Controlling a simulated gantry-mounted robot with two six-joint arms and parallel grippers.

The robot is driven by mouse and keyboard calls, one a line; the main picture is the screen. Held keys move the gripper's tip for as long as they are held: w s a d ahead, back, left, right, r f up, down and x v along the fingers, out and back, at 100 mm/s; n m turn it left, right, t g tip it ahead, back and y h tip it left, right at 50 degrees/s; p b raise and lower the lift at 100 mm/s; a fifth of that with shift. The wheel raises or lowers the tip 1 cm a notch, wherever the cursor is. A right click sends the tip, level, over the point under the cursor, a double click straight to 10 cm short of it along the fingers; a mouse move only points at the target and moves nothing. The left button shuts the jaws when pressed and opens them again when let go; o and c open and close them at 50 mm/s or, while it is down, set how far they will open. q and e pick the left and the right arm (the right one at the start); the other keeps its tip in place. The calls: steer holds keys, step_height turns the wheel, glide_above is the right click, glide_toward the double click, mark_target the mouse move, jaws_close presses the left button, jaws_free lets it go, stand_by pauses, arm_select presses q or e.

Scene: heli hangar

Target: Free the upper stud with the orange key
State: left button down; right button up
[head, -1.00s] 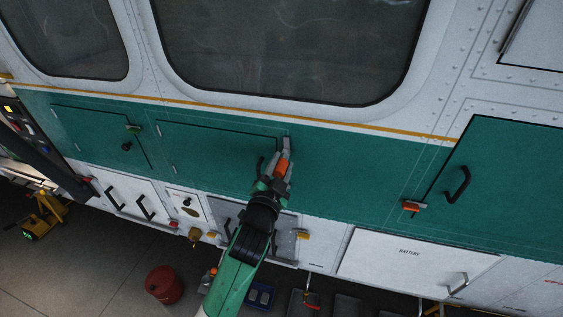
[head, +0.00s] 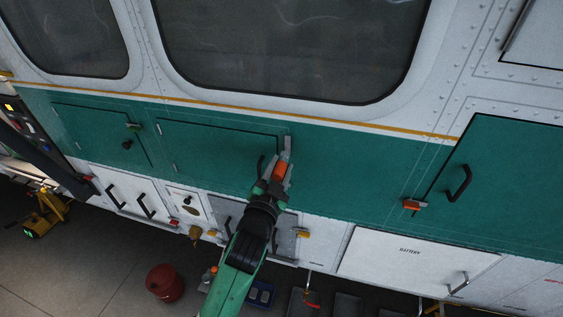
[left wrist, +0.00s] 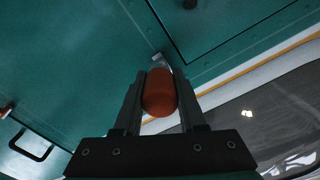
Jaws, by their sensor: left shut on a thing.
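My left gripper (head: 283,160) is shut on the orange key (head: 280,172), in front of the green hatch's upper right corner. In the left wrist view the key's rounded orange handle (left wrist: 159,92) sits between the two fingers. A pale metal piece shows past the handle at the hatch edge; whether it is the key's shaft or a fitting is unclear. The upper stud cannot be made out, and whether the key sits on it is hidden. The green hatch (head: 215,150) is closed. My right gripper is not in view.
A green door (head: 500,180) with a black handle is to the right, with an orange-ended fitting (head: 411,205) beside it. Below are a white battery panel (head: 400,262) and a yellow fitting (head: 302,234). A red bucket (head: 164,283) stands on the floor.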

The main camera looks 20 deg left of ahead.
mark_target(276, 178)
arm_select(q)
steer(key=shift+s+d+r+p, duration=0.1)
steer(key=shift+s+p, duration=0.35)
steer(key=shift+s, duration=0.2)
steer(key=shift+s+d+p, duration=0.15)
steer(key=shift+s+p, duration=0.2)
steer(key=shift+s, duration=1.15)
steer(key=s+f+m+h, duration=0.1)
steer(key=s+f, duration=0.4)
steer(key=f, duration=0.3)
steer(key=s+f+m+h, duration=0.1)
steer(key=s+f+h, duration=0.1)
steer(key=s+f, duration=0.45)
steer(key=s+a+f, duration=0.1)
steer(key=s+f, duration=0.9)
steer(key=s, duration=0.4)
steer(key=shift+a+n+y, duration=0.2)
steer(key=shift+n+y, duration=0.1)
steer(key=shift+y, duration=0.1)
steer(key=shift+f, duration=0.1)
